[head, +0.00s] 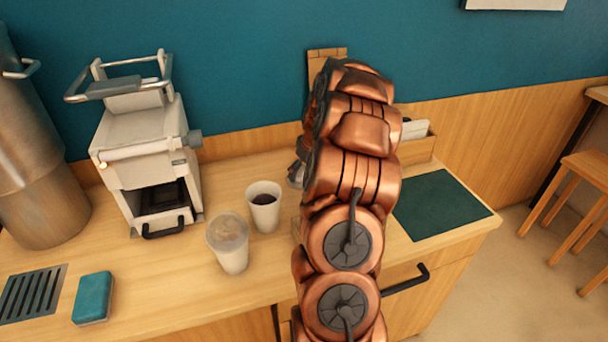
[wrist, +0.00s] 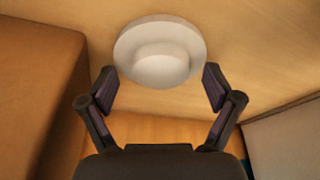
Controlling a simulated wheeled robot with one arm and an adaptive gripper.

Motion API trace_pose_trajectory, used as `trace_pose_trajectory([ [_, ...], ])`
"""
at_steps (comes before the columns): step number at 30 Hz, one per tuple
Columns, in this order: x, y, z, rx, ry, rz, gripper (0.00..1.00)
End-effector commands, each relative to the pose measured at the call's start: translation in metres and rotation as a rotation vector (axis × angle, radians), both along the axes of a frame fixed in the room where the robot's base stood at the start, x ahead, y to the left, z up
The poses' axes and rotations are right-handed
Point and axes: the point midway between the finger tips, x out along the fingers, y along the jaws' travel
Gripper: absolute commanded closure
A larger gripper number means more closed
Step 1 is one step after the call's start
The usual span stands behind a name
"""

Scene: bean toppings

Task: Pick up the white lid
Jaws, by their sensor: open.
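The white lid (wrist: 160,50) shows in the wrist view as a round disc with a raised round centre, on a light wood surface. It lies ahead of my gripper (wrist: 158,86), in line with the space between the two fingers. The fingers are spread open with nothing between them, and the lid looks wider than its raised centre and close to the fingertips. I cannot tell whether they touch it. In the head view my copper arm hides the lid, and only a small dark part of the gripper (head: 297,172) shows at the arm's left edge.
Two cups, one with dark contents (head: 264,204) and one with a pale top (head: 229,245), stand left of my arm. A white machine (head: 143,150), a steel urn (head: 38,150) and a teal sponge (head: 93,298) are further left. A wooden box (head: 418,148) and green mat (head: 440,205) are right.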

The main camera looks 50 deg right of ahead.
Motion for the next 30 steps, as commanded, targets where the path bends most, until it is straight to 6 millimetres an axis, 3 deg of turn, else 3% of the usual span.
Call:
trace_pose_trajectory([
  [1, 0.0, 0.0, 0.0, 0.0, 0.0, 0.0, 0.11],
  [13, 0.0, 0.0, 0.0, 0.0, 0.001, 0.0, 0.52],
  [24, 0.0, 0.0, 0.002, 0.0, 0.0, 0.0, 0.52],
  [30, 0.001, -0.001, 0.023, -0.004, -0.004, 0.0, 0.52],
])
